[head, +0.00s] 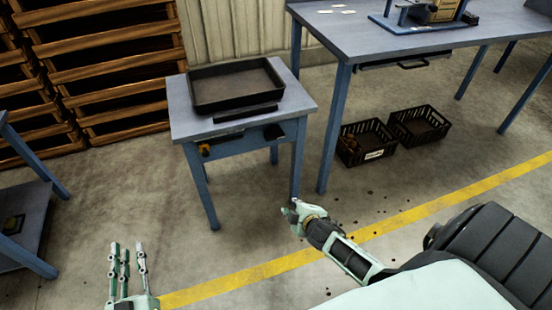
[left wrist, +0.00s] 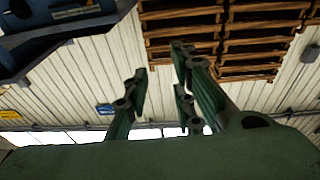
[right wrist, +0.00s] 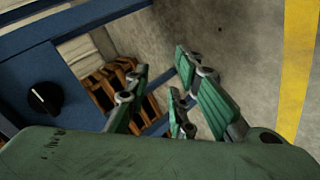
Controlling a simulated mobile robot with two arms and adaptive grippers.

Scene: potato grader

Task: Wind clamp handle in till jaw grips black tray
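A black tray (head: 236,104) lies on the small blue-grey table (head: 186,120). A dark bar (head: 245,113), perhaps the clamp jaw, lies along the tray's front side; I cannot tell whether they touch. Under the table's front edge are a dark round part (head: 273,132) and an orange-yellow part (head: 205,150); which is the clamp handle is unclear. The right wrist view shows a black knob (right wrist: 45,98) with a white mark on a blue panel. My right gripper (head: 290,208) is open and empty, before the table's right front leg. My left gripper (head: 126,250) is open and empty at lower left.
A larger blue table (head: 345,42) stands at the right, with two black crates (head: 366,152) (head: 419,125) on the floor under and beside it. Wooden pallets (head: 100,70) are stacked behind. A blue shelf (head: 30,225) stands at the left. The floor before the small table is clear.

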